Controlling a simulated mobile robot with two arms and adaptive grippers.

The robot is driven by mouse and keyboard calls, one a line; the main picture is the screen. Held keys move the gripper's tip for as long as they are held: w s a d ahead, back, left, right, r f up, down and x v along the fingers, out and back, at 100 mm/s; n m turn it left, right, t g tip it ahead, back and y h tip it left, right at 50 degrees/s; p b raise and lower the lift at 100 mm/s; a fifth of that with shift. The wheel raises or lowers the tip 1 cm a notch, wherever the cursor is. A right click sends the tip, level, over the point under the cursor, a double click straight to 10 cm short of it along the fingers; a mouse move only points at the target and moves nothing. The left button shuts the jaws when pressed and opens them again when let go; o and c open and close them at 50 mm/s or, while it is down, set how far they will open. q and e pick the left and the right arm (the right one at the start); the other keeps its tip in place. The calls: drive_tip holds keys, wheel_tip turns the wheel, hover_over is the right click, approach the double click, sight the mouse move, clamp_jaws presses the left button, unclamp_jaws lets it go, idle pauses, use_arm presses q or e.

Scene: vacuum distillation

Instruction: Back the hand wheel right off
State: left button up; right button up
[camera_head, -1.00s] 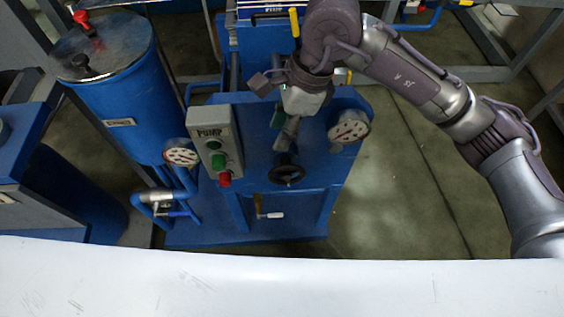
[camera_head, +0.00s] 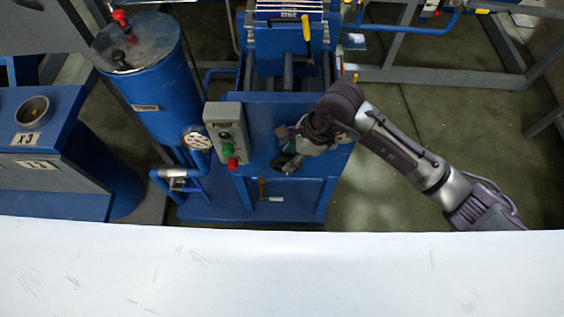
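My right gripper (camera_head: 287,160) reaches in from the right and is at the front of the blue machine (camera_head: 262,128), over the spot of the black hand wheel. The gripper and wrist hide most or all of the wheel, so I cannot tell whether the fingers touch it. The finger gap is too small and dark to read. My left gripper is out of view.
A grey control box (camera_head: 222,122) with green and red buttons stands just left of my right gripper. A round gauge (camera_head: 197,138) and a blue tank (camera_head: 160,90) are further left. A white surface (camera_head: 280,275) spans the front.

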sight(282, 166)
drive_tip(key=x, duration=0.5)
drive_tip(key=shift+a+f, duration=0.15)
drive_tip(key=shift+f, duration=0.2)
clamp_jaws()
